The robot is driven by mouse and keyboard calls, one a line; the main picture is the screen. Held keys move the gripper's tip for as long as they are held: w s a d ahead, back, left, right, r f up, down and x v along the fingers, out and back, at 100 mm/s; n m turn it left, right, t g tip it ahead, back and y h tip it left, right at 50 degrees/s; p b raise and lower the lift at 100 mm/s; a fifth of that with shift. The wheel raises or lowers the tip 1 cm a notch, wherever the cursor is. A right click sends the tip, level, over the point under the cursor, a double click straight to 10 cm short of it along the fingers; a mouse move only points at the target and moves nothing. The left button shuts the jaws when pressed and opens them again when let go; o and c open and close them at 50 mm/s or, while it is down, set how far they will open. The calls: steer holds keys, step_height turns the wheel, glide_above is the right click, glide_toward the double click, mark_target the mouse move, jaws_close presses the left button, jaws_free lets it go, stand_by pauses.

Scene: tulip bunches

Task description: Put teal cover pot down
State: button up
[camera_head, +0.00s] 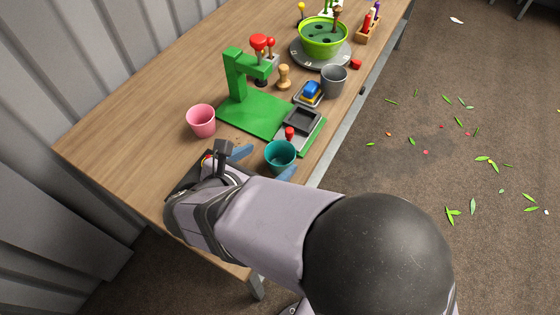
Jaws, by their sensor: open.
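The teal cover pot (280,156) is upright with its open rim facing up, near the front edge of the table by the green stand. My gripper (268,162) is open. One blue finger shows left of the pot and the other at its lower right, so the pot is between or just beyond them. I cannot tell whether either finger touches it. The pot's base and its contact with the table are partly hidden by my gripper and wrist.
A green stand (252,112) with a base plate is just behind the pot. A pink pot (201,121) stands left and a grey pot (333,81) farther back. A green bowl (324,36) is at the back. Bare wood (130,150) lies left; leaves litter the floor.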

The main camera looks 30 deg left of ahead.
mark_target(287, 148)
steer(key=shift+p+x, duration=0.45)
steer(key=shift+x, duration=3.25)
steer(key=c, duration=1.3)
steer(key=shift+r, duration=0.15)
step_height(287, 148, up, 10)
